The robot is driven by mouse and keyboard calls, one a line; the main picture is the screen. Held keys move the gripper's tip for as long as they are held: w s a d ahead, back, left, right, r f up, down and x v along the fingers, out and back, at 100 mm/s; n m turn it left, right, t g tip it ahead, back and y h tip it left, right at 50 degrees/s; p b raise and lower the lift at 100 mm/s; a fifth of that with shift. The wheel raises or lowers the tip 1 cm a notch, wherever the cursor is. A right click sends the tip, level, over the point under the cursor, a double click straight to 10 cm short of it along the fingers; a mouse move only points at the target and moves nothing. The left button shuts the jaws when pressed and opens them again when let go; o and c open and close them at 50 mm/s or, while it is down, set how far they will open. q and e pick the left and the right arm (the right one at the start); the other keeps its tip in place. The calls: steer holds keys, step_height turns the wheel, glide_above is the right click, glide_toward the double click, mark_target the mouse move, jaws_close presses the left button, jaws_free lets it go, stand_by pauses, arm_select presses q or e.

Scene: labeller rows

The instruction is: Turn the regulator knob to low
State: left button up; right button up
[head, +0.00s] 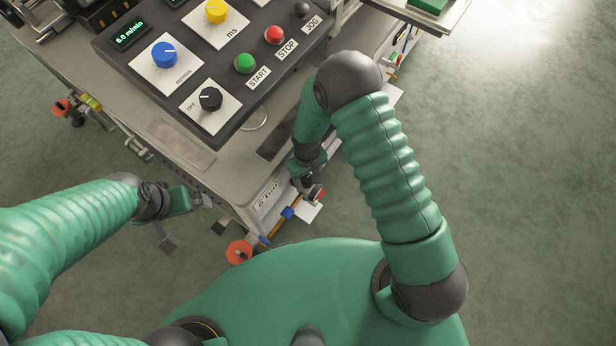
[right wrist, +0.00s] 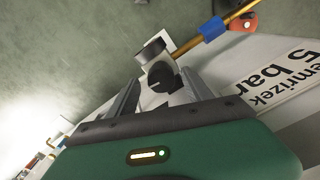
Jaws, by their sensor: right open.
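The regulator knob is a small black knob (right wrist: 161,76) in the right wrist view, in front of a grey-and-white fitting (right wrist: 153,50) on the orange pipe. My right gripper (right wrist: 160,92) is open, with one finger on each side of the knob in that view. I cannot tell whether either finger touches it. In the head view the right gripper (head: 311,190) is low at the machine's front edge and mostly covers the regulator. The knob's setting is not readable. My left gripper (head: 188,203) is left of the machine's front corner, away from the knob; its jaw opening is unclear.
A white label reading "5 bar" (right wrist: 285,75) is beside the regulator. The orange pipe (right wrist: 240,14) carries a blue collar (right wrist: 212,30). A control panel (head: 215,60) with knobs and buttons is above. An orange-red disc (head: 239,252) is near the front corner. Open floor is at right.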

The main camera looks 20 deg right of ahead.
steer(key=shift+a+f, duration=0.25)
steer(key=shift+a, duration=0.2)
steer(key=shift+d, duration=0.3)
steer(key=shift+c, duration=0.3)
steer(key=shift+d, duration=0.3)
steer(key=c, duration=0.5)
steer(key=shift+c, duration=1.2)
steer(key=shift+a, duration=0.35)
jaws_close()
steer(key=shift+d+r+n+p, duration=0.1)
steer(key=shift+r+n+p, duration=0.2)
steer(key=shift+n+p, duration=0.35)
steer(key=shift+f+p, duration=0.15)
steer(key=shift+p, duration=0.15)
steer(key=shift+w+f+n, duration=0.1)
steer(key=shift+f+n, duration=0.05)
steer(key=shift+n, duration=0.1)
arm_select(q)
steer(key=shift+a+r, duration=0.3)
steer(key=shift+r, duration=0.35)
